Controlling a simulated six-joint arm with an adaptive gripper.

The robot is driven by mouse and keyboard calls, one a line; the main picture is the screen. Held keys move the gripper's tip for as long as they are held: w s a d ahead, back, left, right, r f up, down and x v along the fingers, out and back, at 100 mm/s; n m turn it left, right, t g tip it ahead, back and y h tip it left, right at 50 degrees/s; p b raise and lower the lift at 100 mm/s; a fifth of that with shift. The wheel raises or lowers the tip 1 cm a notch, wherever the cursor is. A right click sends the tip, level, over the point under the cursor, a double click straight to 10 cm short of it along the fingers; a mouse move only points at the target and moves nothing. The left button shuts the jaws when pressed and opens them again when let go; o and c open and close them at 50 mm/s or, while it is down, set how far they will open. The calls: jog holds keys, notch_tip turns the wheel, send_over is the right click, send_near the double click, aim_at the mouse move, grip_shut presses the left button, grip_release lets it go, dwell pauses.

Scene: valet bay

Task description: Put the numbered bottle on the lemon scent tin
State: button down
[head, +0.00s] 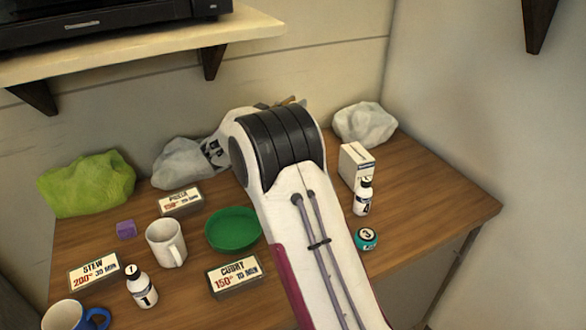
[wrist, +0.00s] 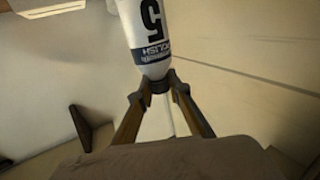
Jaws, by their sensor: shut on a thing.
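My gripper (wrist: 158,88) is shut on a white bottle (wrist: 148,40) with a dark 5 and the word POLISH on its label. In the head view my own arm hides most of the gripper and the held bottle. A small teal round tin (head: 367,239) marked 3 stands on the table right of my arm; I cannot read a scent on it. A white bottle with a dark cap (head: 141,287), marked 1, stands at the front left. Another such bottle (head: 362,197) stands behind the teal tin; its number is hard to read.
A white box (head: 356,164) stands behind the right bottle. Crumpled bags line the back. A shelf (head: 130,48) overhangs the back left.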

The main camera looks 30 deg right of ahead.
jog(key=shift+f, duration=3.1)
jog(key=shift+f, duration=1.85)
jog(key=shift+f, duration=0.15)
jog(key=c, duration=1.9)
grip_release()
jog(key=shift+a, duration=0.2)
jog(key=v, duration=1.1)
jog(key=shift+s+a, duration=0.2)
jog(key=shift+a, duration=0.05)
